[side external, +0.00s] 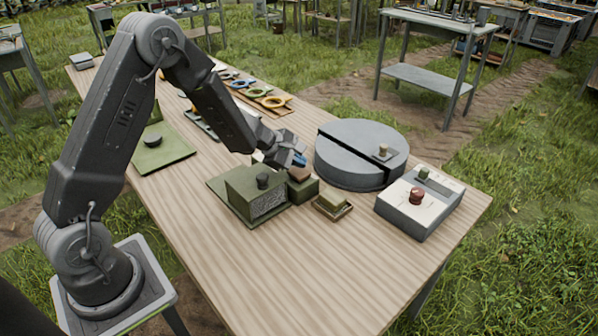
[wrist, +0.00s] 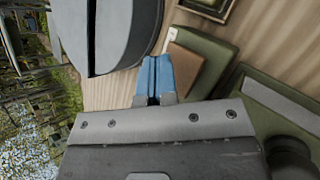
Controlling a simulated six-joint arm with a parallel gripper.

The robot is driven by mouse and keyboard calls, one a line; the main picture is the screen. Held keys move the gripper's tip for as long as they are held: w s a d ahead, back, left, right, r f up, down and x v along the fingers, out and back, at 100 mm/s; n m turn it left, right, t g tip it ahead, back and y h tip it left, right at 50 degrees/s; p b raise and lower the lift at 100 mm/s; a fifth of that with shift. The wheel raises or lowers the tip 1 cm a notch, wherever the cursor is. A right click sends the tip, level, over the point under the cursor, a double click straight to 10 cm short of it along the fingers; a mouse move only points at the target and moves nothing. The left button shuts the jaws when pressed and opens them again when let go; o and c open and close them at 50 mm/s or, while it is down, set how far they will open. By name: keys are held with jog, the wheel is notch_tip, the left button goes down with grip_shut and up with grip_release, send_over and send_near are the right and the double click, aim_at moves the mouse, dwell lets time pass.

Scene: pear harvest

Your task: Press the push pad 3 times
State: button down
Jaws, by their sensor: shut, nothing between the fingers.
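A green block with a brown pad on top (side external: 300,175), which looks like the push pad, stands on the wooden table near its middle. In the wrist view the brown pad (wrist: 187,68) lies just right of my blue fingertips, partly hidden by them. My gripper (side external: 299,160) is shut and empty, with its fingers together (wrist: 155,72). It is at the pad's far side in the side view, close to its top. I cannot tell whether the fingertips touch the pad.
A large grey round drum (side external: 350,150) stands close to the right. A green box with a black knob (side external: 240,190) stands left, a small olive block on a tray (side external: 332,206) in front. A grey box with a red knob (side external: 408,216) is further right. The table's near part is clear.

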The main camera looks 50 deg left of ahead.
aim_at(299, 173)
jog(key=shift+r, duration=1.95)
jog(key=s+d+r+m+g+h, duration=0.1)
jog(key=s+d+r+m, duration=0.45)
jog(key=r, duration=0.25)
jog(key=s+d+r+m+g+h, duration=0.1)
jog(key=s+d+r+m, duration=0.45)
jog(key=d+r, duration=0.2)
jog(key=s+a+r+m+y, duration=0.2)
jog(key=s+m+y, duration=0.3)
jog(key=s+m, duration=0.6)
jog(key=s, duration=0.9)
jog(key=shift+s+r+g+y, duration=0.15)
jog(key=shift+g+y, duration=0.25)
